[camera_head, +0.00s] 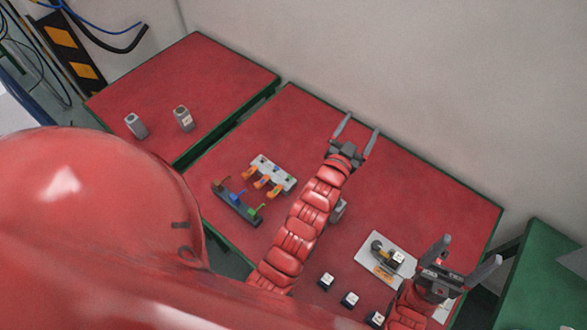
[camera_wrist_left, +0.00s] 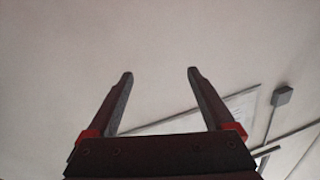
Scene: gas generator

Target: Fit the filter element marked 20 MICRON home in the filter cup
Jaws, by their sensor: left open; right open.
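No 20 MICRON marking is legible, so I cannot tell which thing is the marked filter element. In the head view, two small grey cylinder-like pieces, one on the left (camera_head: 136,125) and one with a pale label (camera_head: 184,119), stand apart on the left red table. A grey piece (camera_head: 338,210) is partly hidden behind my left arm; I cannot tell whether it is the filter cup. My left gripper (camera_head: 362,122) is open and empty over the far part of the main table; its fingers also show in the left wrist view (camera_wrist_left: 160,76). My right gripper (camera_head: 472,249) is open and empty at the right.
The main red table (camera_head: 440,195) holds a pale rack (camera_head: 272,174) and a dark rack (camera_head: 237,204) with coloured clips. A pale plate (camera_head: 370,251) carries a dark and yellow fitting.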

